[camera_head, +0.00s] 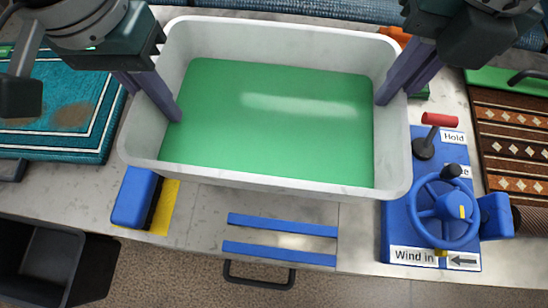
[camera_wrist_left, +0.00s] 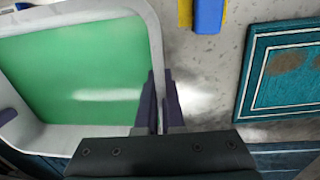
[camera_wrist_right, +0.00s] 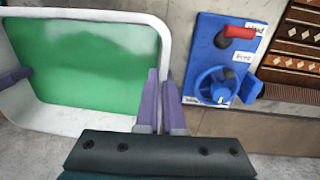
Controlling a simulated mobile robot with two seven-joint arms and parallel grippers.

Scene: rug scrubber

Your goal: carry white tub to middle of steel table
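The white tub (camera_head: 270,181) holds a flat green layer (camera_head: 270,125) and fills the middle of the head view, looking level. My left gripper (camera_head: 165,105) is shut on its left wall, one finger inside and one outside; the pinch shows in the left wrist view (camera_wrist_left: 161,100). My right gripper (camera_head: 395,88) is shut on the right wall in the same way, as in the right wrist view (camera_wrist_right: 163,100). The steel table (camera_head: 200,215) shows around the tub. I cannot tell how far the tub's base is above the table.
A blue wheel-and-lever control panel (camera_head: 400,225) stands close to the tub's front right corner. A blue-and-yellow block (camera_head: 140,197) and blue strips (camera_head: 280,240) lie in front. A teal rug (camera_head: 65,110) is left, a brown patterned rug (camera_head: 510,140) right. A black bin (camera_head: 50,265) stands front left.

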